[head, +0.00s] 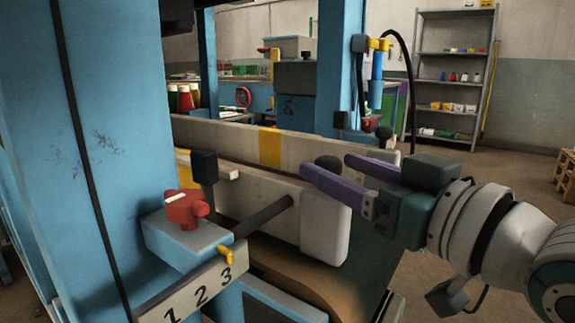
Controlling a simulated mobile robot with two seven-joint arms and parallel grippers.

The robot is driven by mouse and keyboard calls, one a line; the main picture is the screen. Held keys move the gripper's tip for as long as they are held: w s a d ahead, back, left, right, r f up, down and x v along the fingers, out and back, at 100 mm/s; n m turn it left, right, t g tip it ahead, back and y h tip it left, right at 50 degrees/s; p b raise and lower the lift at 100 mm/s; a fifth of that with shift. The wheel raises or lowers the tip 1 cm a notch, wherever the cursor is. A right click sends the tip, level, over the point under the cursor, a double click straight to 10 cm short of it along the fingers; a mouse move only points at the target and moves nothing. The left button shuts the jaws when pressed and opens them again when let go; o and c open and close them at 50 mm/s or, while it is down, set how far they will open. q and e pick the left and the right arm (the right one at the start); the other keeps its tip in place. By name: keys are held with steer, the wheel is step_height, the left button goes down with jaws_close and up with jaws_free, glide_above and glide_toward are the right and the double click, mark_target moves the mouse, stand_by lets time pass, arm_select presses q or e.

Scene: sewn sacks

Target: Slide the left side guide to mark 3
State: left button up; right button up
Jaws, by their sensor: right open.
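A white scale plate (190,300) with 1, 2 and 3 is at the lower left. A yellow pointer (228,251) sits at its top edge, by the 3. Above it, a red clamp knob (186,207) sits on a blue block. A dark rod (264,216) runs from there to a long beige guide board (238,197). My right gripper (330,167), with purple fingers, is open. My left gripper is out of view.
A blue post (105,130) fills the left side. A second beige board (220,138) with a yellow band runs behind the first. A brown sack-like surface (300,280) lies below. A shelf (450,80) stands at the back right; the floor before it is clear.

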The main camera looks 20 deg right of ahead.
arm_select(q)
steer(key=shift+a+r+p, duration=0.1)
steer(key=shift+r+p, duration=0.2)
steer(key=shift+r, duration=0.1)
arm_select(e)
steer(key=shift+v, duration=2.05)
